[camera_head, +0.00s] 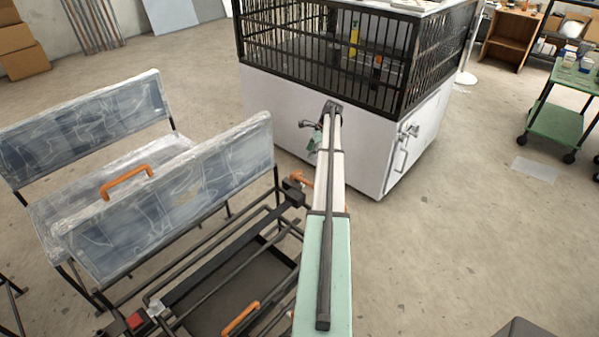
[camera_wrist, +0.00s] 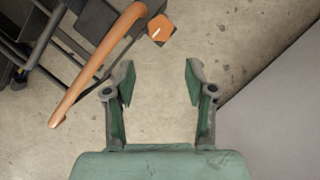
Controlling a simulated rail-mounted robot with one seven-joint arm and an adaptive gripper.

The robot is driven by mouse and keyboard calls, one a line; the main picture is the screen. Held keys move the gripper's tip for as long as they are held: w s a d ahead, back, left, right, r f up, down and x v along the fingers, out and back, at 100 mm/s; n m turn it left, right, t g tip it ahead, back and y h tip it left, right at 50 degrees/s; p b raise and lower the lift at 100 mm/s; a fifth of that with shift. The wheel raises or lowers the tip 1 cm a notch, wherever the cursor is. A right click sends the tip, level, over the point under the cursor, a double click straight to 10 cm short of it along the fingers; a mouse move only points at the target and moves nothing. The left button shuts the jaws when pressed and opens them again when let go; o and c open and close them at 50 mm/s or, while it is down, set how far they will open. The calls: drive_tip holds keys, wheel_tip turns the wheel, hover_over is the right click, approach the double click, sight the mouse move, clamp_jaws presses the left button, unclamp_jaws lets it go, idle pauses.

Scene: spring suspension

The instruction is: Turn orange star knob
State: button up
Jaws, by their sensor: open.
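A small orange knob (camera_wrist: 160,27) with a white mark shows near the top middle of the wrist view, beside the end of a long orange lever (camera_wrist: 97,66). I cannot make out a clear star shape. In the head view, orange parts (camera_head: 297,177) show at the right end of the black suspension frame (camera_head: 225,270), partly hidden by my arm. My gripper (camera_wrist: 158,64) is open and empty. The knob lies beyond the gap between its fingertips in the wrist view, apart from them. In the head view my gripper (camera_head: 315,142) is small and partly hidden.
A white cabinet (camera_head: 290,118) with a black barred cage stands close behind my gripper; its side (camera_wrist: 285,110) fills the wrist view's right. Plastic-wrapped seats (camera_head: 190,185), one with an orange handle (camera_head: 125,179), stand left. Open floor (camera_head: 470,220) lies right.

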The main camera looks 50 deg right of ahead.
sight(299, 173)
drive_tip(key=x, duration=1.3)
drive_tip(key=shift+p, duration=0.3)
drive_tip(key=c, duration=0.9)
